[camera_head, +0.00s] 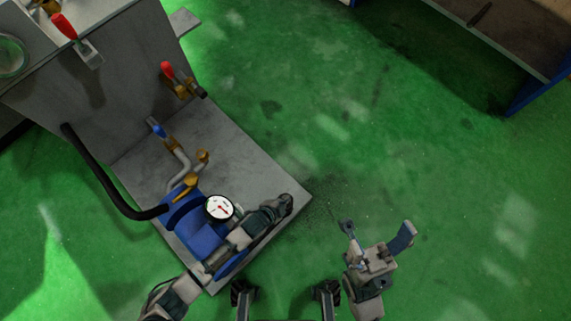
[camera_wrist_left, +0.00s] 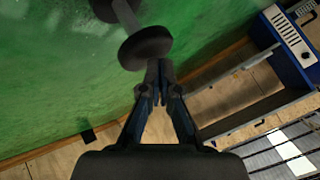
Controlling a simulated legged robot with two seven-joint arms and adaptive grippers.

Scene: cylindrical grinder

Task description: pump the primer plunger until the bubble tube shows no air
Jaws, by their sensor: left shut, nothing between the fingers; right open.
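A blue pump unit (camera_head: 200,238) with a round white gauge (camera_head: 219,208) sits on the grey base plate. My left gripper (camera_head: 284,205) is beside the gauge, over the plate's right corner. In the left wrist view its fingers (camera_wrist_left: 160,70) are shut and empty. Their tips are close to a dark round knob (camera_wrist_left: 146,48) on a stem, which may be the primer plunger; I cannot tell whether they touch. My right gripper (camera_head: 376,232) is open and empty over the green floor. I cannot make out the bubble tube.
A grey machine wall (camera_head: 110,80) carries a red-handled valve (camera_head: 170,72) and a blue-handled valve (camera_head: 157,128). A black hose (camera_head: 100,180) curves down to the pump. The green floor (camera_head: 420,160) is clear on the right. A bench (camera_head: 515,35) stands at the upper right.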

